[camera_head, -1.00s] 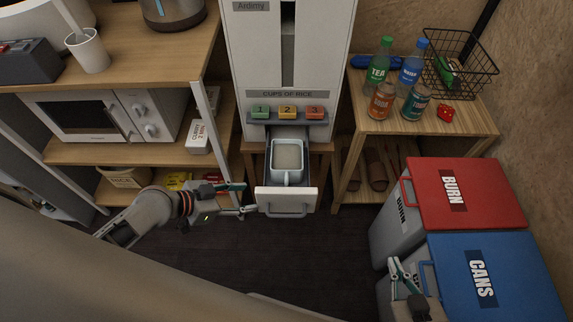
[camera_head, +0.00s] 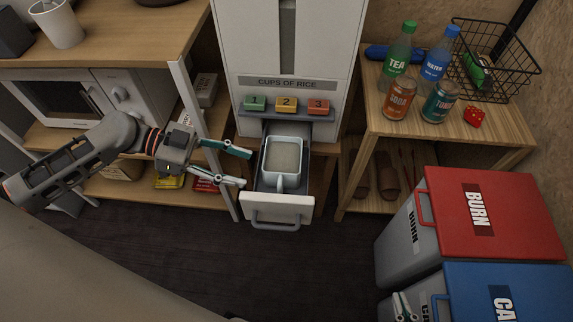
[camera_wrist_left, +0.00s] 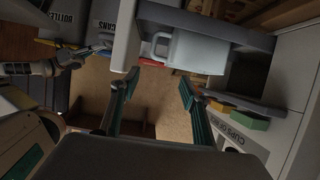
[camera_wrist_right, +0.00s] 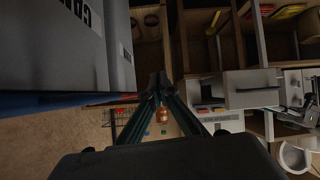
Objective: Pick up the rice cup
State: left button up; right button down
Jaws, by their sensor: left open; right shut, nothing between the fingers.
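The rice cup (camera_head: 283,180) is pale, square-rimmed and filled with rice, with its handle toward the drawer front. It stands upright in the open drawer (camera_head: 277,208) of the white rice dispenser (camera_head: 290,45). My left gripper (camera_head: 246,168) is open and empty, just left of the drawer, with its fingers pointing toward the cup but apart from it. In the left wrist view the cup (camera_wrist_left: 200,53) and its handle show beyond the open fingers (camera_wrist_left: 158,77). My right gripper (camera_head: 403,305) is shut and empty beside the bins; its closed fingers show in the right wrist view (camera_wrist_right: 158,80).
Numbered buttons (camera_head: 286,104) sit above the drawer. A shelf with a microwave (camera_head: 55,98) stands left, its upright post (camera_head: 205,140) close to my left gripper. A wooden table (camera_head: 380,122) with bottles and cans stands right. Red-lidded (camera_head: 500,215) and blue-lidded (camera_head: 480,290) bins stand lower right.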

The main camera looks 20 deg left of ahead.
aim_at(280, 179)
pick_arm(q)
jog(key=x, duration=1.1)
grip_shut()
